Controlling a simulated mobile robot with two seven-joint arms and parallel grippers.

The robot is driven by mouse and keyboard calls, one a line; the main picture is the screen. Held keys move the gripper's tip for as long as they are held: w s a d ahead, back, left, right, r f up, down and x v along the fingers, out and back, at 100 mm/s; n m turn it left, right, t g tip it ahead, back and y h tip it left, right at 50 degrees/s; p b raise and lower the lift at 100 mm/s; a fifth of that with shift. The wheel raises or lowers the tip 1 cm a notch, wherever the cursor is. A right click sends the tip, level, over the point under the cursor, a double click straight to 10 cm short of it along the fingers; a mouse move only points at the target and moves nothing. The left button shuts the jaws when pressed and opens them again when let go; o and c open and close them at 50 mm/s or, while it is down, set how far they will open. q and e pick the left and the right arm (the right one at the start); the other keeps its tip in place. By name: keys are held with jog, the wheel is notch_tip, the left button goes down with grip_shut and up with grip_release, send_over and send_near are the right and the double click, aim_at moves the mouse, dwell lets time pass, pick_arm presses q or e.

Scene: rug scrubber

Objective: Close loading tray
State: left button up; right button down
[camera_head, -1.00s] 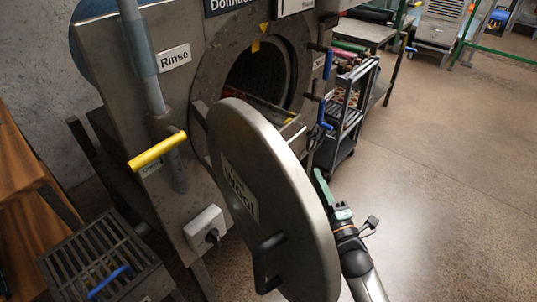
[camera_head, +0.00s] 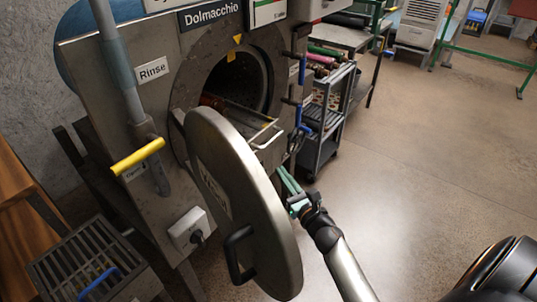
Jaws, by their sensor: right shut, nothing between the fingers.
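The loading tray (camera_head: 243,119) sticks partway out of the round drum opening of the machine, with a metal bar handle (camera_head: 265,134) at its front end. The round steel door (camera_head: 245,205) stands open in front of the machine and hides the lower part of the opening. My right gripper (camera_head: 284,178), with green fingers, is at the door's right edge, below and slightly right of the tray handle. It is shut and empty. I cannot tell whether it touches the door. My left gripper is not in view.
A yellow lever (camera_head: 138,157) and a grey switch box (camera_head: 192,230) are on the machine's front. Blue-handled latches (camera_head: 298,115) line the opening's right side. A cart (camera_head: 325,118) with rolls stands behind at right. A slatted stand (camera_head: 85,262) is at lower left.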

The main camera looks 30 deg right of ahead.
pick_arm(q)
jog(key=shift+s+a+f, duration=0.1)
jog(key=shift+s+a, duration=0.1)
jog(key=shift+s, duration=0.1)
pick_arm(e)
jog(key=w, duration=0.8)
jog(key=shift+w+d+r, duration=0.15)
jog(key=shift+d+r, duration=0.1)
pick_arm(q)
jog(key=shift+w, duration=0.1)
